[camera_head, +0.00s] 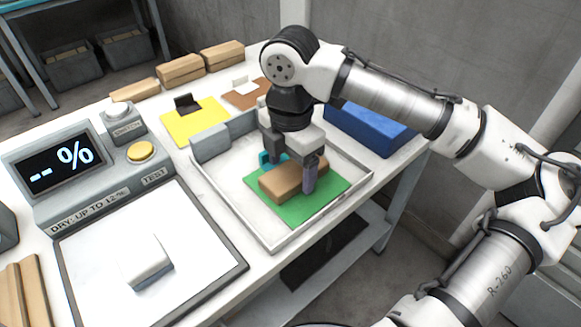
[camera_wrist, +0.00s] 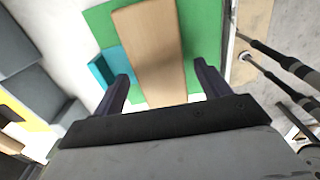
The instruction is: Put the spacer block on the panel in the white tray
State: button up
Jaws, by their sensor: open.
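A tan wooden block (camera_head: 284,185) lies flat on a green panel (camera_head: 322,200) inside the white tray (camera_head: 225,207). A small teal piece (camera_head: 266,159) is beside the block's far left end. My gripper (camera_head: 291,172) is over the wooden block, pointing down. In the wrist view my gripper (camera_wrist: 162,74) is open, with the wooden block (camera_wrist: 150,45) between and beyond its fingers. The teal piece (camera_wrist: 112,66) is near the left finger, on the green panel's (camera_wrist: 205,30) edge. I cannot tell whether the fingers touch the block. Which piece is the spacer block is not marked.
A tester with a display (camera_head: 62,168) and a plate (camera_head: 190,240) bearing a white block (camera_head: 146,260) stand at left. A yellow panel (camera_head: 194,120), wooden blocks (camera_head: 181,69) and a blue bin (camera_head: 370,129) are behind.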

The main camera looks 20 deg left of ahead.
aim_at(291, 172)
notch_tip(291, 172, up, 11)
jog(key=p, duration=0.1)
